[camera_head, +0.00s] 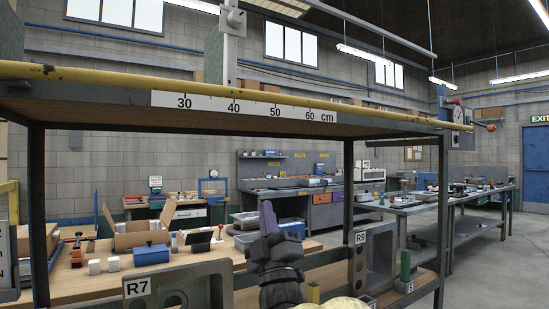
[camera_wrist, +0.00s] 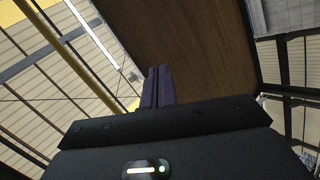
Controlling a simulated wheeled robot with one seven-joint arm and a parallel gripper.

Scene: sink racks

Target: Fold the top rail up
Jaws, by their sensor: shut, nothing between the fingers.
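The yellow top rail (camera_head: 120,81) runs along the front edge of the rack's upper shelf, just above the white scale strip marked 30 to 60 cm (camera_head: 245,106). It lies low and level with the shelf edge. In the wrist view a yellow bar (camera_wrist: 92,72), apparently the same rail, runs diagonally left of the shelf's brown underside (camera_wrist: 205,45). My gripper (camera_head: 267,208) is below the upper shelf, its purple fingers pointing up and together. The fingers also show in the wrist view (camera_wrist: 157,75), empty and apart from the rail.
An orange-knobbed lever (camera_head: 487,126) sits at the rail's right end. Dark posts (camera_head: 38,215) stand at the rack's sides. Plates marked R7 (camera_head: 175,298) and R9 (camera_head: 372,262) stand below. A workbench with boxes (camera_head: 140,238) is behind.

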